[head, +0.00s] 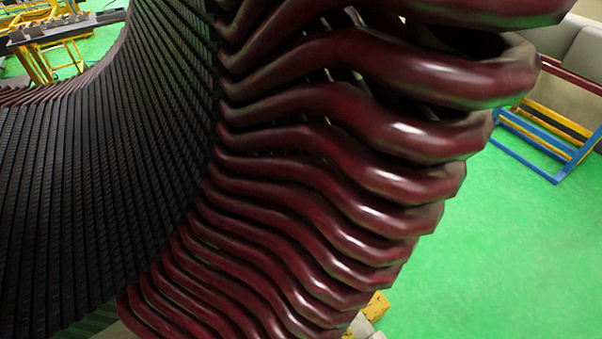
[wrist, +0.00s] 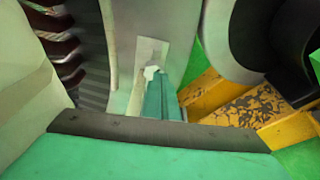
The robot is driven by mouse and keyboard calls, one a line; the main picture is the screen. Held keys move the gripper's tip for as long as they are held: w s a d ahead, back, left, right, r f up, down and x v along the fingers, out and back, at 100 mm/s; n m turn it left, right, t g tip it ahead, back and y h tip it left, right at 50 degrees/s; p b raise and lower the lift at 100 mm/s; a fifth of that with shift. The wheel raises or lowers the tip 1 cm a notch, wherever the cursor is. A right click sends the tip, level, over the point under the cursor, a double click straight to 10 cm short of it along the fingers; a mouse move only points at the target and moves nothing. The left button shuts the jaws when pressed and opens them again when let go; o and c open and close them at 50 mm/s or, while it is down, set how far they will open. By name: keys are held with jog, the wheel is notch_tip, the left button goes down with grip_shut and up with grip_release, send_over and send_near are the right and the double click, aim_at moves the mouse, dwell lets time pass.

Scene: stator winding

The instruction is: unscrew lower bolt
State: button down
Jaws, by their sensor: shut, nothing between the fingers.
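In the wrist view, a small pale bolt head (wrist: 151,72) shows on a light rectangular plate (wrist: 148,50) set on a grey-white upright part. My gripper (wrist: 160,80) shows as narrow teal fingers, shut with nothing between them. Its tips are right beside the bolt head in the picture, just below and to the right; I cannot tell whether they touch it. The fingers hide the plate's lower part. The head view shows neither the bolt nor my gripper.
The stator's dark red coil ends (head: 330,180) and black ribbed core (head: 110,150) fill much of the head view. In the wrist view, a worn yellow beam (wrist: 235,100) and a dark round part (wrist: 265,40) stand close on the right. Green floor (head: 500,250) is open at right.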

jog(key=shift+w+a, duration=0.1)
jog(key=shift+w, duration=0.05)
jog(key=w+d+x, duration=0.1)
jog(key=x, duration=0.5)
jog(key=shift+w+a+r, duration=0.2)
jog(key=shift+a+r, duration=0.05)
jog(key=shift+r, duration=0.1)
jog(key=shift+s+a, duration=0.15)
dwell(0.8)
